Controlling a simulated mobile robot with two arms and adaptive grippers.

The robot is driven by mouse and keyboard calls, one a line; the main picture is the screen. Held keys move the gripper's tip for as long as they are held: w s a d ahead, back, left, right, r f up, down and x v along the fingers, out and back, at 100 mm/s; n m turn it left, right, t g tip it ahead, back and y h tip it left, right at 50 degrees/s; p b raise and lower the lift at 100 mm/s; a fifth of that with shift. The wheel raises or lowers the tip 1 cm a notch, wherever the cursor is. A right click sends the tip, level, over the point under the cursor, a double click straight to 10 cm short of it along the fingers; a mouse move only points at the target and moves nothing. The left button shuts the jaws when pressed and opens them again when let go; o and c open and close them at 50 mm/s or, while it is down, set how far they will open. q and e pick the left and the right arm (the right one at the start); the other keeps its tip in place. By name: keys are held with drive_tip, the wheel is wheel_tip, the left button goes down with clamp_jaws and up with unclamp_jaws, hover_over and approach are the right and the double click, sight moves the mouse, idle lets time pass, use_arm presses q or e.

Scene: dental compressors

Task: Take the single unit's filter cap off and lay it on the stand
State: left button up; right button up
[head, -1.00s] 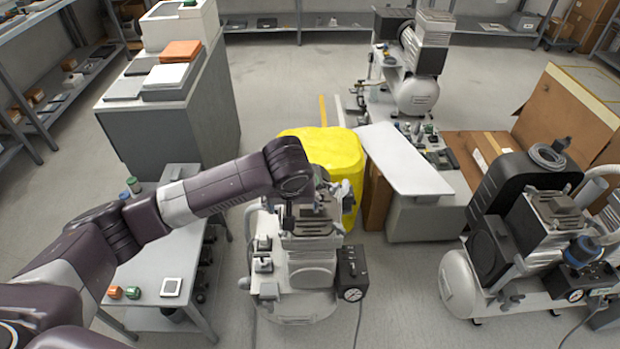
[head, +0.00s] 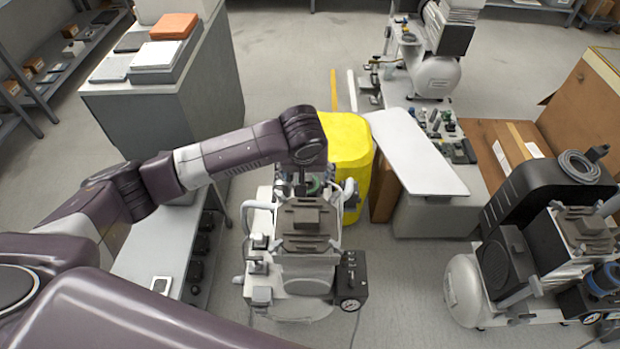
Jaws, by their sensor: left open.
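The single compressor unit (head: 305,235) stands on the floor in the middle, with a ribbed grey top and a gauge box on its right side. A small green part (head: 313,186), perhaps the filter cap, shows at the back of the unit, partly hidden. My left gripper (head: 306,188) points down at this part, behind the unit's top. It is open; its fingertips are mostly hidden, and I cannot tell whether they touch it. A low grey table (head: 165,255), perhaps the stand, is left of the unit, partly covered by my arm. My right gripper is not in view.
A yellow bin (head: 347,150) stands right behind the unit. A white slanted panel (head: 418,150) is beyond it. A larger black-and-white compressor (head: 545,235) stands at the right. A grey cabinet (head: 170,110) is at the left. Floor between the two compressors is clear.

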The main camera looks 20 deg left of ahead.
sight(308, 178)
use_arm(q)
drive_tip(key=x, duration=0.3)
drive_tip(key=shift+w+d+r, duration=0.1)
drive_tip(key=shift+x, duration=1.2)
drive_tip(key=shift+w+d, duration=0.1)
drive_tip(key=shift+w, duration=0.1)
drive_tip(key=c, duration=0.9)
drive_tip(key=shift+c, duration=0.9)
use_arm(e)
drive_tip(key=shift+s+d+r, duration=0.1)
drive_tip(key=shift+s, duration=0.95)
